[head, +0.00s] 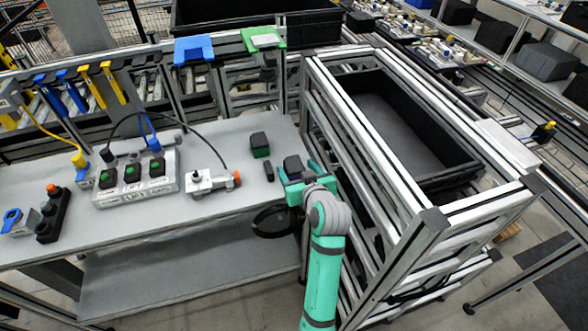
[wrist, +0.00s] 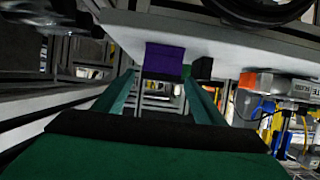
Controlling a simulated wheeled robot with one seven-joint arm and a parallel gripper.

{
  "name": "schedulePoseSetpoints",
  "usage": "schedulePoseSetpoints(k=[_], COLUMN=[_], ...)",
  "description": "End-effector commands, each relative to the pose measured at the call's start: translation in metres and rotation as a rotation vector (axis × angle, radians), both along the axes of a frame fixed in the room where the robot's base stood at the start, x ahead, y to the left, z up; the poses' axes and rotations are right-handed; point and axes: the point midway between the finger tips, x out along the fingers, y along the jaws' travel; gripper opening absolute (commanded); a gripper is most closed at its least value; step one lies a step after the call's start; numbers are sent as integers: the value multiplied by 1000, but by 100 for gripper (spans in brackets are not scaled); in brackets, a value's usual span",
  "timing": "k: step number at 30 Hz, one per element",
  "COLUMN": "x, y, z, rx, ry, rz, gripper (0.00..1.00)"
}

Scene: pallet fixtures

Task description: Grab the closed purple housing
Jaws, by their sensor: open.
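The purple housing (wrist: 163,60) shows in the wrist view as a plain purple block on the pale table, straight ahead between my two fingers. In the head view it is a dark, purplish block (head: 293,165) near the table's right edge, partly hidden by my gripper. My gripper (head: 304,178) is open at that edge, with its teal fingers around or just short of the housing. In the wrist view the open gripper (wrist: 160,80) shows one finger to each side, with nothing clearly clamped. I cannot tell whether the fingers touch the housing.
A black and green housing (head: 260,145) and a small black piece (head: 268,171) lie left of my gripper. A grey box with green buttons (head: 132,177) and a metal fixture (head: 211,181) stand further left. A framed black bin (head: 405,130) is close on the right.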

Motion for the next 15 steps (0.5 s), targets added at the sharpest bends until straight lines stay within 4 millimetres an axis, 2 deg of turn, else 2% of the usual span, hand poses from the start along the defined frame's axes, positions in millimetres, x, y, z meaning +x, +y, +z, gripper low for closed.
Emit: schedulePoseSetpoints(k=[6,14,15], x=[21,22,22], y=[7,7,7], z=[-9,-10,-10], rx=[-1,-1,0], ry=[1,0,0], rz=[1,0,0], gripper=[64,64,57])
